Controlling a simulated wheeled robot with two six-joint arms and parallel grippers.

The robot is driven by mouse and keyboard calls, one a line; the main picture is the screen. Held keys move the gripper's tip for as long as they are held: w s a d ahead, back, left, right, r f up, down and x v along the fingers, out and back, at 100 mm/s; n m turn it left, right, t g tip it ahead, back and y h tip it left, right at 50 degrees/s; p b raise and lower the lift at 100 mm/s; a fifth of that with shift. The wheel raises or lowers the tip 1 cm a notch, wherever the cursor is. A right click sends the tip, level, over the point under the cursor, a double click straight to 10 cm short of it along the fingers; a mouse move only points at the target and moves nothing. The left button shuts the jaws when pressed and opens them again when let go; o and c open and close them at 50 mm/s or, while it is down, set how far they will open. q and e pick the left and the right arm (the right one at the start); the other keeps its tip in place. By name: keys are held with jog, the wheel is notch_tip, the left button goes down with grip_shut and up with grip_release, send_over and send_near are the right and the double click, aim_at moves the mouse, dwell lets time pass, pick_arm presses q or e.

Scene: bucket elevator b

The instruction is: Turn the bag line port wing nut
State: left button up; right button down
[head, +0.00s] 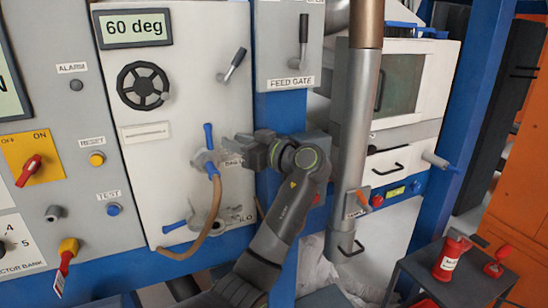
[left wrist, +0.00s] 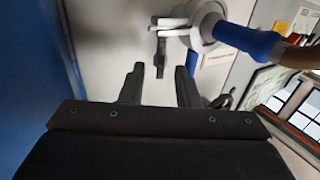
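The bag line port (head: 204,160) is a grey fitting on the pale panel, with a blue-handled coupling and a brown hose (head: 215,200) on it. Its label is partly hidden by my left gripper (head: 243,146), which is just right of the port. In the left wrist view, the port (left wrist: 205,22) is at the top with its blue sleeve (left wrist: 250,40). The grey wing nut (left wrist: 160,52) sticks out left of it. My left gripper (left wrist: 160,85) is open, its fingers apart on either side of the wing's line. Contact cannot be told. My right gripper is not in view.
A silo port (head: 235,217) with a blue-handled piece is below. A black handwheel (head: 143,86) and a grey lever (head: 232,65) are above. A blue post and a vertical grey pipe (head: 356,120) stand close to the right of my left gripper.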

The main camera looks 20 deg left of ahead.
pick_arm(q)
jog(key=s+d+b, duration=0.2)
jog(key=d+b, duration=0.2)
jog(key=d, duration=1)
jog(key=shift+s, duration=0.2)
